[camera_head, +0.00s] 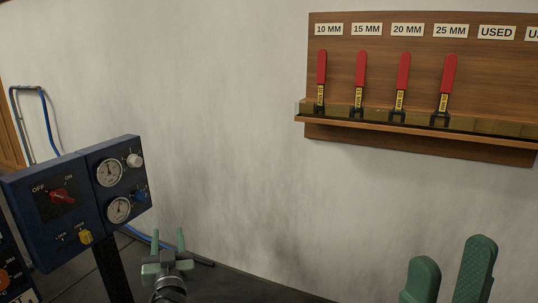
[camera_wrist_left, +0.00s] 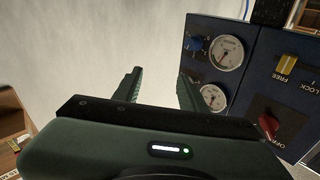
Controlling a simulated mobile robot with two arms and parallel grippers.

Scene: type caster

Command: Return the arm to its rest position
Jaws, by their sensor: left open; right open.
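My left gripper (camera_head: 168,241) is low in the head view, to the right of the control panel. Its two green fingers point up, apart and empty. In the left wrist view the open fingers (camera_wrist_left: 159,80) have only pale wall between them, with the panel close by on the right. My right gripper (camera_head: 450,252) is at the bottom right of the head view, its two thick green fingers apart with nothing between them. Most of both arms is out of view.
The blue control panel (camera_head: 74,205) has a red switch (camera_head: 62,195), gauges and a yellow knob (camera_head: 85,237). A wooden rack (camera_head: 440,68) on the wall holds several red-handled tools. A blue hose (camera_head: 46,120) stands at the left. The wall between is bare.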

